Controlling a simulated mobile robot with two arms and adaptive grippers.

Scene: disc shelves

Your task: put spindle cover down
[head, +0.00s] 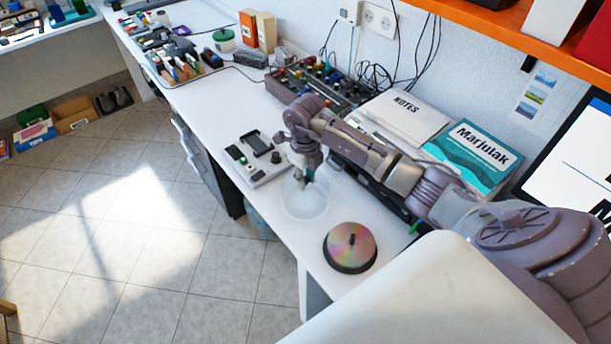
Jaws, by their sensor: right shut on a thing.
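My right gripper (306,176) is over the white desk, pointing down. It is shut on the top of a clear, translucent spindle cover (306,200). The cover is upright and sits at or just above the desk top; I cannot tell if it touches. The disc spindle (350,247), a stack of shiny discs on a dark base, stands uncovered on the desk, in front and to the right of the cover. My left gripper is not in view.
The white desk (328,285) has its edge close to the left of the cover. A device with a black phone-like part (258,142) lies behind the cover. A mixer (318,85), notes (400,113) and a teal book (473,155) lie farther back. An orange shelf (490,32) hangs above.

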